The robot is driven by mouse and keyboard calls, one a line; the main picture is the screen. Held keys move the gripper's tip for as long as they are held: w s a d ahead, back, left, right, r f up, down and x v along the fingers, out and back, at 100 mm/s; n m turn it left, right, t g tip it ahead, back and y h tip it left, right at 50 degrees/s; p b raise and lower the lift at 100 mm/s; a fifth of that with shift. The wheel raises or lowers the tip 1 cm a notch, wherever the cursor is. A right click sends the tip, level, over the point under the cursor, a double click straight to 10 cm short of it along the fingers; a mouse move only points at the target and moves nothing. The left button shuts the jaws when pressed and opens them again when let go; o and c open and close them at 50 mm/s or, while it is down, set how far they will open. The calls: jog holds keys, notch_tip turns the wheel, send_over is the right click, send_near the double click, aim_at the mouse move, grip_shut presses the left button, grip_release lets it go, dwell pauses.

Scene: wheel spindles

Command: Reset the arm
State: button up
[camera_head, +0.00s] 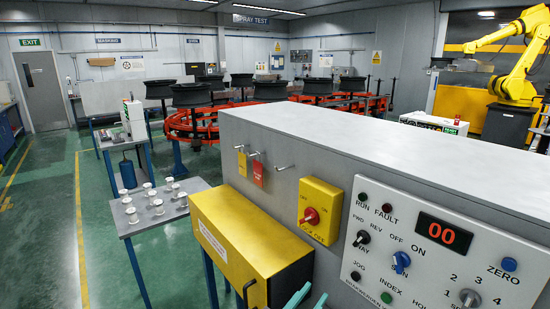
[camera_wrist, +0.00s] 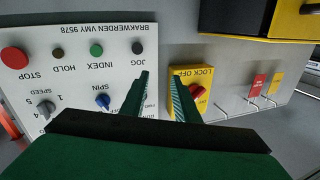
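My gripper (camera_head: 315,291) shows at the bottom edge of the head view, with only its two teal fingers in sight in front of the machine housing. In the wrist view my gripper (camera_wrist: 160,76) has its two fingers apart with nothing between them. The fingers reach toward the gap between the control panel (camera_wrist: 75,65) and the yellow lock-off switch (camera_wrist: 188,85), which appear upside down there. I cannot tell whether a finger touches either. Most of my arm is out of view.
The grey housing (camera_head: 380,150) carries the control panel (camera_head: 440,235), its display reading 00, the lock-off switch (camera_head: 320,209), a red tag (camera_head: 258,173) and a yellow box (camera_head: 245,240). A side table (camera_head: 150,215) holds several small white pieces. Green floor (camera_head: 50,240) is open at left.

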jog(key=s+a+f+n+t+y, duration=0.1)
jog(key=s+a+f+n+y, duration=0.3)
jog(key=s+f, duration=0.5)
jog(key=s+a+f+n+y, duration=0.3)
jog(key=s+f+n+y, duration=0.3)
jog(key=f, duration=0.5)
jog(key=s+a+m, duration=0.1)
jog(key=s+a, duration=0.1)
jog(key=s, duration=2.1)
jog(key=shift+s+y, duration=0.2)
jog(key=shift+y, duration=0.2)
